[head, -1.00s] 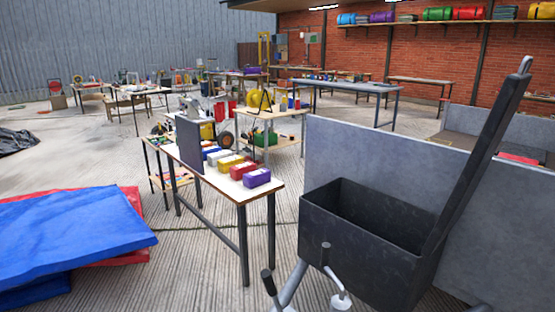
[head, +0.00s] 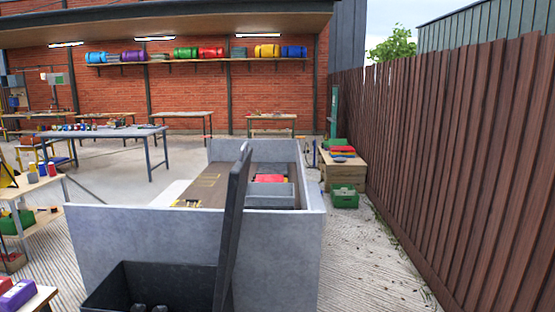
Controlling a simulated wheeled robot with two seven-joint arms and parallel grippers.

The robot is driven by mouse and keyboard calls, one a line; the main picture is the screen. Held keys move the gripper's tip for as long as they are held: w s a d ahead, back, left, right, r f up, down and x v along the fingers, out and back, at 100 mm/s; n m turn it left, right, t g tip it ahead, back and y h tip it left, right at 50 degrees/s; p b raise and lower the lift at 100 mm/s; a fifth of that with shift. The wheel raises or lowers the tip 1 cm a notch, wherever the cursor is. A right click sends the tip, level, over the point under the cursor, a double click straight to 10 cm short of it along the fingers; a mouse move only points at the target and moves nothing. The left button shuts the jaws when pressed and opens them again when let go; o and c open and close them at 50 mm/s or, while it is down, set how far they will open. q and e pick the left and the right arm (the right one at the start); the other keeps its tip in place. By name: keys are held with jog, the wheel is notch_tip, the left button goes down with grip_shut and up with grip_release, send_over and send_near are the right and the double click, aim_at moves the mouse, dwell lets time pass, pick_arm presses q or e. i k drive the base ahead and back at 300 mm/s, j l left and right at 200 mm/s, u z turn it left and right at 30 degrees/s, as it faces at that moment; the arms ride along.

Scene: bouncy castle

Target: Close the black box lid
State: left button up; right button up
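The black box (head: 115,283) stands at the bottom of the head view, left of the middle, cut off by the lower edge. Its lid (head: 232,235) is open and stands almost upright at the box's right side, tilted slightly to the right at the top. Two small dark rounded shapes show at the bottom edge in front of the box's inside; I cannot tell what they are. Neither of my grippers can be made out, and nothing is seen touching the lid.
A grey-walled bin (head: 150,240) stands right behind the box, with a red item (head: 270,178) inside. A wooden fence (head: 455,150) runs along the right, with a green crate (head: 344,196) near it. Concrete floor (head: 365,260) is free between bin and fence.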

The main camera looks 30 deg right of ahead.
aim_at(238, 176)
jog(key=z, duration=0.9)
